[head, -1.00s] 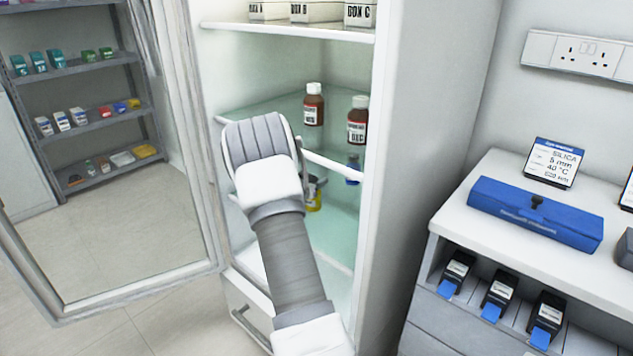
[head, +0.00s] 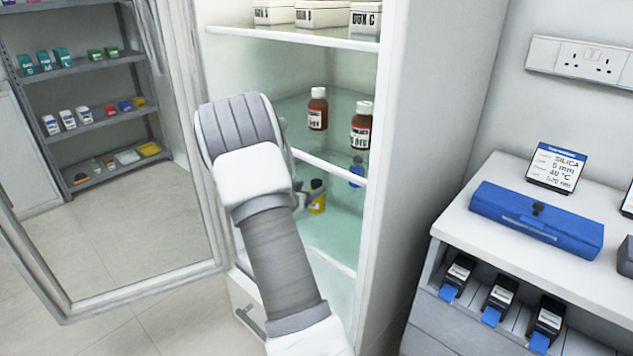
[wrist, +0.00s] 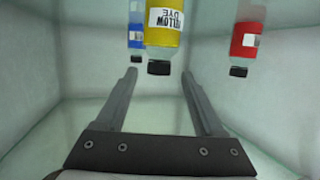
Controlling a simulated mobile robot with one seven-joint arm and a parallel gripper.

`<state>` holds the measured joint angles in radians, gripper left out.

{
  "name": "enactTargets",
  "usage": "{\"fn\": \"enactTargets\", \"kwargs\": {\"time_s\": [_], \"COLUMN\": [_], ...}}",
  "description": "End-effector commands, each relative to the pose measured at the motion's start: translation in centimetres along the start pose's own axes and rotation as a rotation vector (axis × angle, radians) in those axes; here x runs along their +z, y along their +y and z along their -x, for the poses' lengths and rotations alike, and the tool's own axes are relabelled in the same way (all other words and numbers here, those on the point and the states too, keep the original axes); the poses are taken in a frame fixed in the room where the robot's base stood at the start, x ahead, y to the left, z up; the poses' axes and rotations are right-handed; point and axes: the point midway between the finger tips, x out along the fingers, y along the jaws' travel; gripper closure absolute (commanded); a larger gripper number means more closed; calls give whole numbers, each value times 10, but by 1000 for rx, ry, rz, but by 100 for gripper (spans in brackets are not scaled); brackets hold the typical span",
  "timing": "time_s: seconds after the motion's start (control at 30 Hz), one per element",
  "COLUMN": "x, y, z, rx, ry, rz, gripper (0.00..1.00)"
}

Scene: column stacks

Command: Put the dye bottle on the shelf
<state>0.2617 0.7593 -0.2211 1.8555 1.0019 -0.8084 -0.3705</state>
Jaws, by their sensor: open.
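The yellow dye bottle (head: 317,198) stands on a lower glass level inside the open fridge. In the wrist view it (wrist: 163,24) shows cap down, with an upside-down "YELLOW DYE" label. My gripper (wrist: 158,73) is open and empty; the yellow bottle's black cap appears between the fingertips, with the body beyond them. A blue bottle (wrist: 136,22) is behind on the left and a red bottle (wrist: 246,35) on the right. The blue bottle also shows in the head view (head: 356,172). My forearm hides most of the gripper in the head view.
Two brown bottles, left (head: 318,108) and right (head: 361,125), stand on the glass shelf (head: 338,152) above. White boxes (head: 322,14) fill the top level. The fridge door (head: 120,290) is open at left. A grey rack (head: 85,125) stands behind it, and a counter (head: 450,225) at right.

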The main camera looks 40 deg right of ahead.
Motion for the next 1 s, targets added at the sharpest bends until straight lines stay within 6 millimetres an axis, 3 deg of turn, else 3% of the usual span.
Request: {"fn": "enactTargets", "kwargs": {"time_s": [0.2,0.43,0.57,0.67,0.77,0.9,1.0], "x": [-1,-1,-11,-26,-41,-57,-65], "y": [0,-1,-18,-44,-69,-93,-99], "z": [33,42,57,85,127,194,246], "rx": [0,-5,-78,-196,-341,-535,-659], "ry": [0,-2,-41,-104,-185,-296,-367], "rz": [1,-3,-20,-39,-43,-14,31], "gripper": [30,30,30,30,30,30,30]}}
